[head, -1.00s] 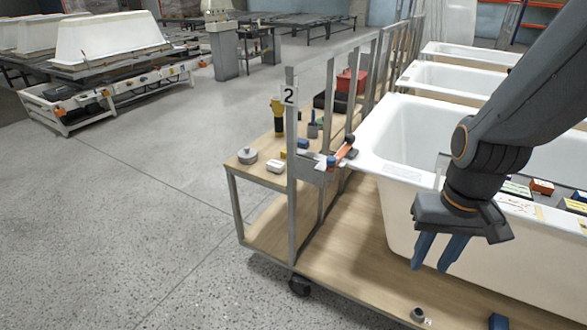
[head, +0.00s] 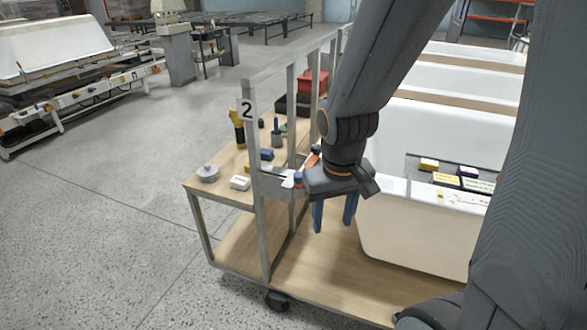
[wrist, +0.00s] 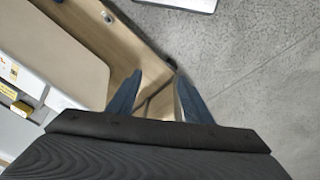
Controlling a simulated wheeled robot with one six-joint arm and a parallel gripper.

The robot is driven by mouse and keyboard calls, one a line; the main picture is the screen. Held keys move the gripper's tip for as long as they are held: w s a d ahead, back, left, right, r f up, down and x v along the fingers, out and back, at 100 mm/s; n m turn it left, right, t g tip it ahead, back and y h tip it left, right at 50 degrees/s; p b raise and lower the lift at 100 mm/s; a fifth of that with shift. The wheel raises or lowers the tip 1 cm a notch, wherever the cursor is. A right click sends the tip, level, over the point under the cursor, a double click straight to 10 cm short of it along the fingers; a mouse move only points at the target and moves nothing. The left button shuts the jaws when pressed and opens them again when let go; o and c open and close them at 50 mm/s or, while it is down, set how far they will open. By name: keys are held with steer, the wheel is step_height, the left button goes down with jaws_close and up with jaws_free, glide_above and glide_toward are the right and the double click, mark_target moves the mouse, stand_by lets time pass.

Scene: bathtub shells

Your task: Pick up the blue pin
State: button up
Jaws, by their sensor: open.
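A small blue piece (head: 298,179), possibly the blue pin, shows at the grey holder (head: 272,184) on the cart's post. An orange piece (head: 313,159) is beside it. My gripper partly covers this spot, so the blue piece's full shape is hidden. My gripper (head: 334,224) points down with its two blue fingers apart and nothing between them. In the head view it appears just right of the holder, in front of the wooden deck. In the wrist view the open fingers (wrist: 160,84) hang over the cart's deck edge. I cannot make out the blue piece there.
The cart's side shelf (head: 218,170) carries a grey round part, a white block (head: 240,182), a blue block (head: 267,155) and a yellow-black tool (head: 239,128). Upright metal posts (head: 264,230) stand close to my gripper. White tubs (head: 415,235) are at right. Open floor lies left.

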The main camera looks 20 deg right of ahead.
steer(key=w+d+r+n+t+p, duration=0.1)
steer(key=w+r+t+p, duration=0.15)
steer(key=w, duration=0.35)
steer(key=w+d+r+t+p, duration=0.1)
steer(key=w+p, duration=0.2)
steer(key=w, duration=0.3)
steer(key=t+y+p, duration=0.1)
steer(key=t+p, duration=0.1)
glide_toward(299, 175)
steer(key=d, duration=0.1)
steer(key=shift+n, duration=0.4)
steer(key=x, duration=0.2)
steer(key=b+x, duration=0.1)
steer(key=x, duration=0.4)
steer(key=shift+w+a+b, duration=0.1)
steer(key=shift+a+b, duration=0.25)
steer(key=shift+a, duration=0.05)
steer(key=shift+w+f, duration=0.4)
steer(key=shift+f, duration=0.2)
steer(key=c, duration=1.1)
